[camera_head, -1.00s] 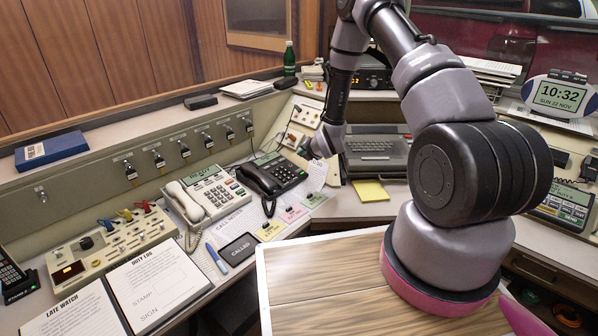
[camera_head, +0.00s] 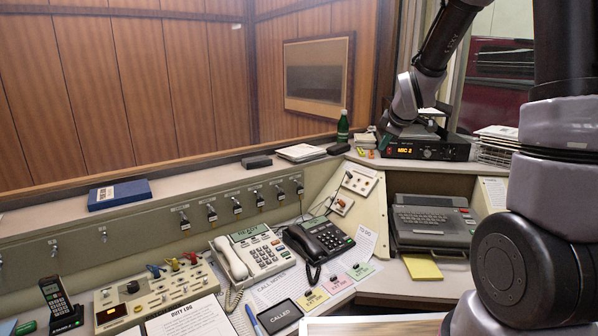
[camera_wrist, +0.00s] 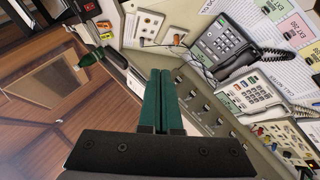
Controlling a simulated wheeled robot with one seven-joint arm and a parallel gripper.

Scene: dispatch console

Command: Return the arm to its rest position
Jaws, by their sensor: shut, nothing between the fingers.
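My arm comes in from the right and is bent, with its end part raised over the far right corner of the console. My gripper (camera_head: 384,143) points down just left of the radio, above the back ledge; whether it touches anything there I cannot tell. In the wrist view its two green fingers (camera_wrist: 158,98) lie side by side, shut with nothing between them.
The radio (camera_head: 425,150) showing "MIC 2" and a green bottle (camera_head: 343,126) stand close to my gripper. Below are a grey typewriter-like machine (camera_head: 431,222), a black phone (camera_head: 318,239) and a cream phone (camera_head: 250,254). Open air lies before the wood-panelled wall (camera_head: 160,85).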

